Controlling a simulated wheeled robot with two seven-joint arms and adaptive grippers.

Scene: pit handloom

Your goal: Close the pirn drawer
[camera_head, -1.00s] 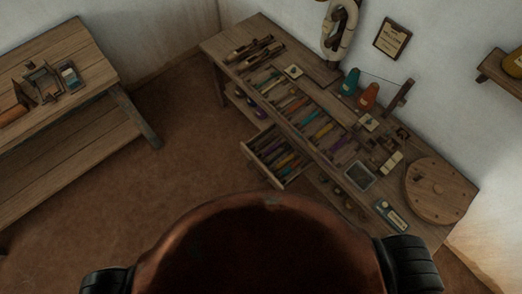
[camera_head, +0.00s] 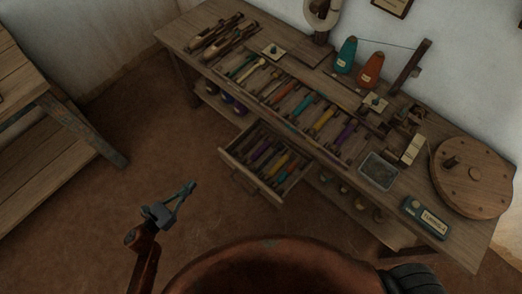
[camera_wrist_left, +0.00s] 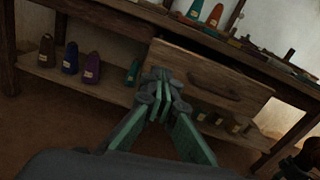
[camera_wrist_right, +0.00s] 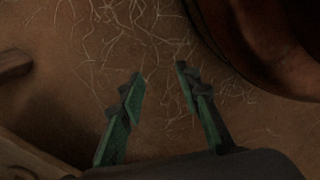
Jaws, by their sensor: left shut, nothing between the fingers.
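The pirn drawer (camera_head: 233,163) stands open, pulled out from the front of the workbench. Several coloured pirns lie in it. In the left wrist view the drawer's wooden front (camera_wrist_left: 200,70) with its curved handle (camera_wrist_left: 213,88) faces me. My left gripper (camera_head: 190,186) is shut and empty, in front of and to the left of the drawer in the head view. In the left wrist view its fingertips (camera_wrist_left: 160,80) overlap the left part of the drawer front; contact cannot be told. My right gripper (camera_wrist_right: 158,72) is open and empty above the earthen floor.
The workbench (camera_head: 180,38) carries rows of pirns, shuttles, a grey tray (camera_head: 379,170), thread cones and a round wooden disc (camera_head: 472,178). Cones stand on the shelf below (camera_wrist_left: 110,88). Another wooden bench (camera_head: 60,125) stands at left. The floor between is clear.

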